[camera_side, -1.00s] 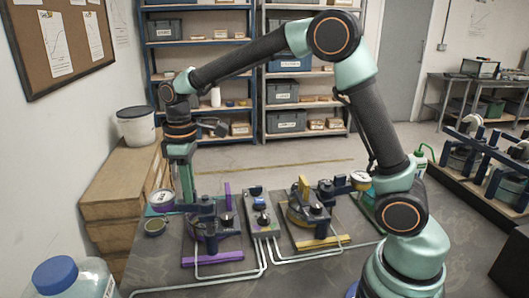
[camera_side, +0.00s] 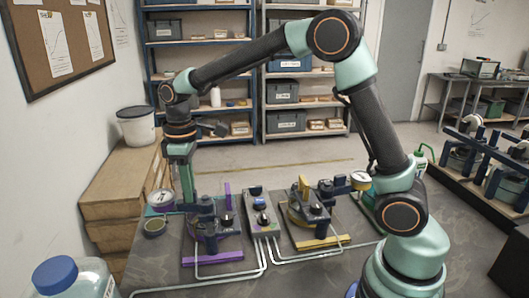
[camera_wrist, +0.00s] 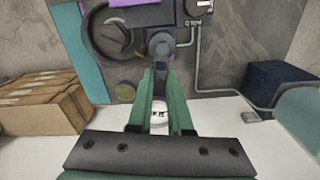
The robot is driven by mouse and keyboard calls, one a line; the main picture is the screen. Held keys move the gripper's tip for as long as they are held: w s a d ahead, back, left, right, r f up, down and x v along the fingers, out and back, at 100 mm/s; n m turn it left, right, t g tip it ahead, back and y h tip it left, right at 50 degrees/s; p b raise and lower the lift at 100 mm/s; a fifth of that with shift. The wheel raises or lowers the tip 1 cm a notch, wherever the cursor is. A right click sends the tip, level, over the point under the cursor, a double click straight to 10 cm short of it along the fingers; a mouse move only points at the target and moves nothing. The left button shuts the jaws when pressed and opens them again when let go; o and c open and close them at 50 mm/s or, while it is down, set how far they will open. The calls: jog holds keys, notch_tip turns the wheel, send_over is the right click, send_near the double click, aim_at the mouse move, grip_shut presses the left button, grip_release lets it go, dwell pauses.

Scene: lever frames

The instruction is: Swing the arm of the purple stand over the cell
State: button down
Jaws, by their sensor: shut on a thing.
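The purple stand (camera_side: 205,222) is on the dark bench, left of the grey control box, with purple strips in front and behind. Its dark arm points left, away from the stand's round base, and carries a round white-faced gauge (camera_side: 160,199) at its outer end. My gripper (camera_side: 188,203) reaches down onto this arm between post and gauge and is shut on it. In the wrist view, my two green fingers (camera_wrist: 160,75) stand on either side of the arm, and a white part shows between them. The dark round base (camera_wrist: 112,32) is at the top left there. I cannot clearly make out the cell.
A yellow stand (camera_side: 318,215) with its own gauge stands right of the control box (camera_side: 262,215). Pale conduits run along the bench front. A small round dish (camera_side: 154,228) lies below the purple stand's gauge. Cardboard boxes (camera_side: 108,200) and a blue-capped jar (camera_side: 72,278) are at the left.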

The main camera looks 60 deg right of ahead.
jog(key=shift+r+m, duration=0.1)
jog(key=shift+m, duration=0.3)
jog(key=m, duration=0.1)
jog(key=d+m, duration=0.1)
jog(key=shift+w+m, duration=0.25)
jog(key=shift+m, duration=0.15)
jog(key=shift+s+d+r+m, duration=0.15)
jog(key=shift+d+m, duration=0.4)
jog(key=shift+m, duration=1.5)
jog(key=shift+s+d+f+m, duration=0.1)
jog(key=shift+d+m, duration=0.45)
jog(key=shift+m, duration=1.55)
jog(key=shift+s+d+r+m, duration=0.15)
jog(key=shift+d+m, duration=0.4)
jog(key=shift+m, duration=1.5)
jog(key=shift+f, duration=0.1)
jog(key=c, duration=0.8)
grip_release()
jog(key=shift+f, duration=0.1)
jog(key=shift+c, duration=0.2)
